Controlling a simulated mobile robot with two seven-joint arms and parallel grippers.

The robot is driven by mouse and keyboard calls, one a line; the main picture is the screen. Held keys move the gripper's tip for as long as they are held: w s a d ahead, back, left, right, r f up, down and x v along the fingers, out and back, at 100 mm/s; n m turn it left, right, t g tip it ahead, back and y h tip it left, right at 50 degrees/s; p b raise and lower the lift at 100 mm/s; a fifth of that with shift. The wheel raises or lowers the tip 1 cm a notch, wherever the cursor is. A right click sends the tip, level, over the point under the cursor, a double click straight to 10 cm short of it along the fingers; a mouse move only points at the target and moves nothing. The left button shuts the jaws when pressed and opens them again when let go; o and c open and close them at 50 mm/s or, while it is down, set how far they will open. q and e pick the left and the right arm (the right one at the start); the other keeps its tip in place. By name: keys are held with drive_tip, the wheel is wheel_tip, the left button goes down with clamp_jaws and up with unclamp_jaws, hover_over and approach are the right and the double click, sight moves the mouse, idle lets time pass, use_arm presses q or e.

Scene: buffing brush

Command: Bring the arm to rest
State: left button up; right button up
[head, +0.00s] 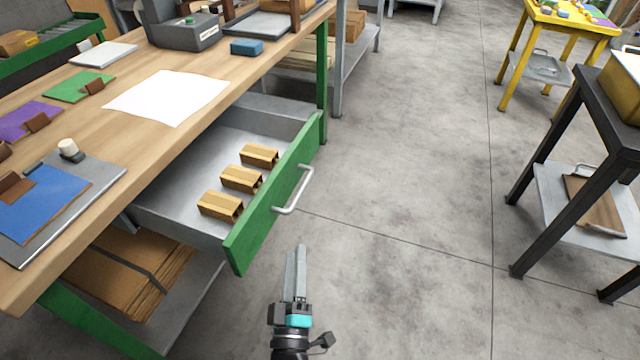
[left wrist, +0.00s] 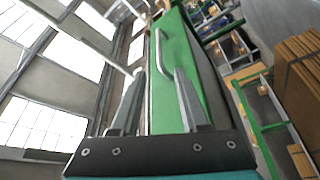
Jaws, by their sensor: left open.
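My left gripper (head: 296,270) is at the lower middle of the head view, in front of the open drawer and apart from it. In the left wrist view its two fingers (left wrist: 158,100) stand apart with nothing between them. The drawer's green front (head: 275,200) has a metal handle (head: 296,192), which also shows beyond the fingers in the left wrist view (left wrist: 160,50). The drawer is pulled out of the workbench and holds wooden blocks (head: 241,180). My right gripper is in neither view.
The wooden workbench (head: 215,75) carries a white sheet (head: 167,97), a blue mat (head: 40,212) and a blue block (head: 247,47). Stacked cardboard (head: 130,270) lies on its lower shelf. A black-framed cart (head: 555,130) stands at right. The floor (head: 410,190) between is clear.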

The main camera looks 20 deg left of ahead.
use_arm(q)
drive_tip(key=s+d+f+m+g+h+p, duration=0.1)
drive_tip(key=s+f+m+g+h+p, duration=0.2)
drive_tip(key=f+m, duration=0.45)
drive_tip(key=s+f+m+g+h+p, duration=0.1)
drive_tip(key=s+f+m+g+h, duration=0.3)
drive_tip(key=f, duration=0.6)
drive_tip(key=s+a+f+m+g+y+p, duration=0.1)
drive_tip(key=s+a+f+g, duration=0.3)
drive_tip(key=s, duration=0.5)
drive_tip(key=s+a+f+m+g+y+p, duration=0.1)
drive_tip(key=s+a+f+m+g, duration=0.3)
drive_tip(key=s, duration=0.6)
drive_tip(key=a+f+g, duration=0.1)
drive_tip(key=g, duration=0.1)
drive_tip(key=shift+a+m+g+p, duration=0.15)
drive_tip(key=shift+m+g+p, duration=0.15)
drive_tip(key=shift+m+p, duration=0.05)
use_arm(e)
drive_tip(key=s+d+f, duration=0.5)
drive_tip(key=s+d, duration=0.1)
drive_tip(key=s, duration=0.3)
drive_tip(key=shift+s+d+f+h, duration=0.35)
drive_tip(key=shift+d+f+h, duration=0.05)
